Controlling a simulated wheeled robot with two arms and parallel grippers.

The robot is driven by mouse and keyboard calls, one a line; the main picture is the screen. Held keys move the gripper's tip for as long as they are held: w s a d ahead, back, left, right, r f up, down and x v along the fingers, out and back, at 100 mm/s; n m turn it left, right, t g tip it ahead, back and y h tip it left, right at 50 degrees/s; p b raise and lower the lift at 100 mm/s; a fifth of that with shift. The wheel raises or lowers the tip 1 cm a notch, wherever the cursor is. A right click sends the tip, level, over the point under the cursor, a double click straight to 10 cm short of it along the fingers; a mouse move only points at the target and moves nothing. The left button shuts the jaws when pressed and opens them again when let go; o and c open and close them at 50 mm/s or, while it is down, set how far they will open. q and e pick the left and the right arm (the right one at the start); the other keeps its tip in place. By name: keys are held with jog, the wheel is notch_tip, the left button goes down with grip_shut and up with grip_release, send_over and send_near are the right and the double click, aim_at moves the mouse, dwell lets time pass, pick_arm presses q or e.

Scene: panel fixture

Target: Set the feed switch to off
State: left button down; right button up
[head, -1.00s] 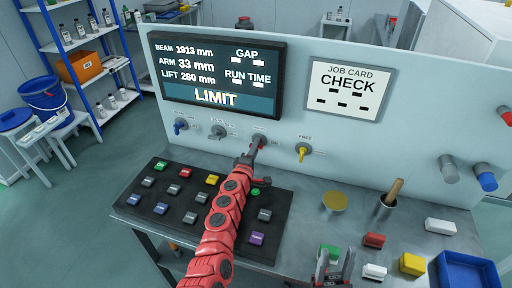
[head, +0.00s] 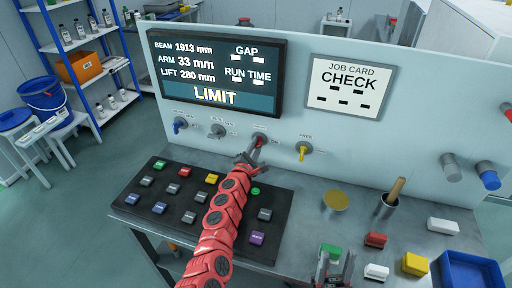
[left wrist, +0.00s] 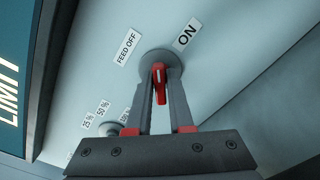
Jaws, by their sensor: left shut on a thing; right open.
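The feed switch is a small red lever on a round grey base on the upright panel. In the left wrist view the red lever (left wrist: 159,76) sits between my fingers. The "FEED OFF" label (left wrist: 127,48) is to its upper left and the "ON" label (left wrist: 187,34) to its upper right. I cannot tell which label the lever points to. My left gripper (left wrist: 160,95) is shut on the lever. In the head view the left gripper (head: 252,154) reaches the switch (head: 259,138). My right gripper (head: 335,264) is open at the bottom, near a green block (head: 331,250).
A grey knob (head: 217,131) and a blue knob (head: 180,125) are left of the feed switch; a yellow one (head: 304,149) is right. A button pad (head: 180,220) lies below. The display (head: 215,75) reads LIMIT. Blocks and a blue tray (head: 468,270) lie on the right.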

pick_arm(q)
jog(key=n, duration=0.5)
jog(key=shift+f+n+b, duration=0.1)
jog(key=shift+n+b, duration=0.2)
jog(key=shift+b, duration=0.1)
jog(key=shift+n+b, duration=0.3)
jog(key=shift+n, duration=1.9)
jog(key=c, duration=0.9)
grip_release()
